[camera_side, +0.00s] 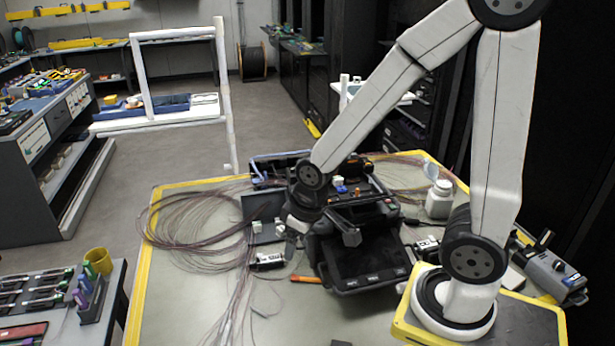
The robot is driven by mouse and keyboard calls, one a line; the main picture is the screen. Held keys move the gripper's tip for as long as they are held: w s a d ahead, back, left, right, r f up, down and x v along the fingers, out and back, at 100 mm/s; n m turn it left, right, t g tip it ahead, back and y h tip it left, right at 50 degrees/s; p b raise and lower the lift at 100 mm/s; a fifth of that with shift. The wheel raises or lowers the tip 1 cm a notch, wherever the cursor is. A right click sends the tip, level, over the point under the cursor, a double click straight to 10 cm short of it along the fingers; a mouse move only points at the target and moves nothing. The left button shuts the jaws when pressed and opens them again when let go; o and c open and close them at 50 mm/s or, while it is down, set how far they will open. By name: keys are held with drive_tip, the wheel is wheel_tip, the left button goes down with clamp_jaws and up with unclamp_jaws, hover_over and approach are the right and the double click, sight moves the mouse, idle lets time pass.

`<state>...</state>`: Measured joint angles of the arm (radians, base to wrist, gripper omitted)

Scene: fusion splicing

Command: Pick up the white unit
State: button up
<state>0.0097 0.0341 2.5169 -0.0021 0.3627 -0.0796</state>
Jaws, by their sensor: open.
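My gripper (291,246) points down over the middle of the table, its jaws open; its fingertips are small and partly lost against the dark equipment. A small white unit with black ends (267,260) lies on the table just left of and below the fingertips. I cannot tell whether they touch it. A similar white and black unit (427,246) lies to the right, between the black splicing machine and my base. Which of the two is the task's white unit is not clear.
The black splicing machine (365,262) stands right of my gripper. Loose fibre coils (190,225) cover the table's left side. A grey panel (262,208) stands behind the unit. An orange tool (305,279) lies in front. A white bottle (439,200) stands at right.

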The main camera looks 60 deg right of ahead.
drive_tip(key=w+d+f+n, duration=0.1)
drive_tip(key=w+d+n, duration=0.3)
drive_tip(key=w+n, duration=0.45)
drive_tip(key=n+g+h, duration=0.1)
drive_tip(key=n+g, duration=0.1)
drive_tip(key=n, duration=1.6)
hover_over(257, 224)
drive_tip(key=f, duration=1.3)
drive_tip(key=shift+s+a, duration=0.2)
drive_tip(key=shift+a, duration=0.1)
drive_tip(key=shift+w+d+f, duration=0.1)
drive_tip(key=shift+f, duration=1.2)
drive_tip(key=shift+d+f, duration=0.15)
drive_tip(key=shift+f, duration=1.15)
drive_tip(key=shift+d+f, duration=0.1)
drive_tip(key=shift+f, duration=1.15)
